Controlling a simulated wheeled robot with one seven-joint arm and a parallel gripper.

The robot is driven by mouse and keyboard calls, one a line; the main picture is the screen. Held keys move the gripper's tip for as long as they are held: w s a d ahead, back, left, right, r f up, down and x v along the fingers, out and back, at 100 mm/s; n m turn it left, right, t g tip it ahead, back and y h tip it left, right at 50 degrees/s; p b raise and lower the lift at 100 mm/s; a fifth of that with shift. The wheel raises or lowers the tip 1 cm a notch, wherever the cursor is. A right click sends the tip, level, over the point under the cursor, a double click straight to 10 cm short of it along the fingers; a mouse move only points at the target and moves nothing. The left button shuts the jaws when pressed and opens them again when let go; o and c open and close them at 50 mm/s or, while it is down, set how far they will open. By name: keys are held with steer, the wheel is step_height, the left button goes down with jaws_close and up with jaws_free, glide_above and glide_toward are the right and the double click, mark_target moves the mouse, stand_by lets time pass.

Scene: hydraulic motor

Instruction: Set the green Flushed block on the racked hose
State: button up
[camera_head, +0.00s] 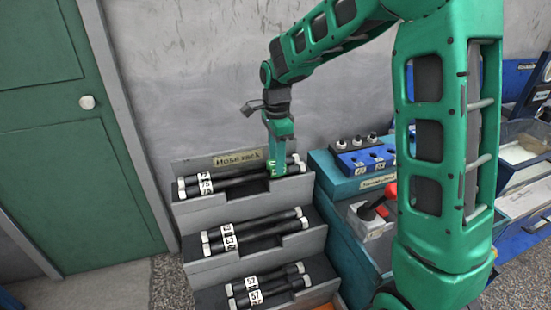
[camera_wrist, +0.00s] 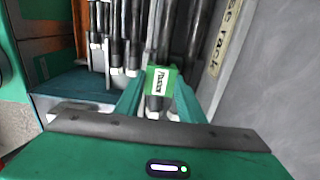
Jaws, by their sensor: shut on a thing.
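The green block (camera_head: 271,168) with a white printed label is between my gripper's fingers. In the wrist view the block (camera_wrist: 161,80) sits over the end of a black hose, but I cannot tell whether it touches it. My gripper (camera_head: 279,170) points down over the right part of the rack's top tier and is shut on the block. The grey stepped hose rack (camera_head: 296,190) holds pairs of black hoses with white ends and number tags: top hoses (camera_head: 225,182), middle hoses (camera_head: 255,230) and bottom hoses (camera_head: 268,287). The fingers hide part of the top hoses' right ends.
A teal cabinet (camera_head: 345,184) stands right of the rack, with a blue holder (camera_head: 366,158) on it. The wall is close behind the rack. A green door (camera_head: 70,140) is at the left.

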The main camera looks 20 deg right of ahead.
steer(key=shift+f, duration=0.5)
steer(key=o, duration=1.1)
steer(key=shift+r, duration=0.1)
step_height(320, 180, up, 11)
